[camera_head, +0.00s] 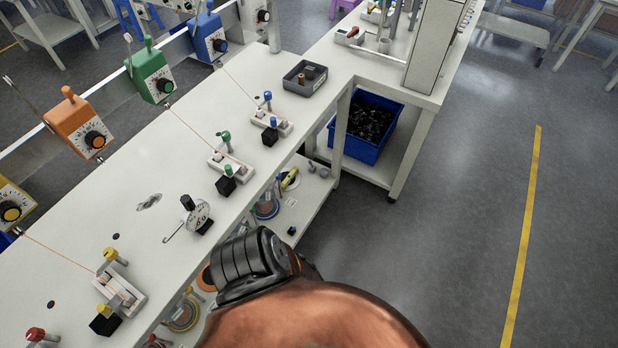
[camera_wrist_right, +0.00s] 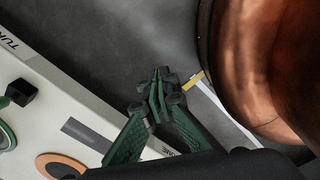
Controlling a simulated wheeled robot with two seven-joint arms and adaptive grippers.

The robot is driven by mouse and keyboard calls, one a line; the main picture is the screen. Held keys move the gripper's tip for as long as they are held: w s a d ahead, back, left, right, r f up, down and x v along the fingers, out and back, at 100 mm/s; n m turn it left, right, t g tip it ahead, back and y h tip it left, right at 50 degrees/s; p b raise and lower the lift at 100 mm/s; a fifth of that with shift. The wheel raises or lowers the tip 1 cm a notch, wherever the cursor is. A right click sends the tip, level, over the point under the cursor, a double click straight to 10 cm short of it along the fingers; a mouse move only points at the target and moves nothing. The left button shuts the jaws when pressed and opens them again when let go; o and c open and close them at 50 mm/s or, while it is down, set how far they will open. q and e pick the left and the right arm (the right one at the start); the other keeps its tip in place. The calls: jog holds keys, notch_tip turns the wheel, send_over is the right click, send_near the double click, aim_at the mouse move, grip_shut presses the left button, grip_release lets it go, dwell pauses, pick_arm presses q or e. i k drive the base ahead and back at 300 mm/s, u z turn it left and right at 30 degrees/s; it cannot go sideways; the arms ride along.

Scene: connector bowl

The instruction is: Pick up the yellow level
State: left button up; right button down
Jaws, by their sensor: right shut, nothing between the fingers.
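A small yellow and dark object (camera_head: 290,179) lies on the lower shelf under the bench in the head view; it may be the yellow level, but it is too small to tell. My right gripper (camera_wrist_right: 157,98) shows in the right wrist view with its green fingers together and nothing between them. It is over the grey floor beside a pale shelf edge. A short yellow strip (camera_wrist_right: 193,79) shows just past the fingertips, partly hidden by my copper arm; I cannot tell what it is. My left gripper is not in view.
The white bench (camera_head: 150,235) carries several white fixtures with coloured knobs and a grey tray (camera_head: 305,78). A blue bin (camera_head: 365,128) stands under its far part. Orange (camera_head: 80,123) and green (camera_head: 150,76) boxes hang on a rail. Open floor lies to the right.

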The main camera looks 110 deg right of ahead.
aim_at(292, 173)
jog(key=z, duration=4.9)
jog(key=i, duration=1.45)
jog(key=u, duration=2.95)
jog(key=i, duration=0.5)
jog(key=u, duration=0.05)
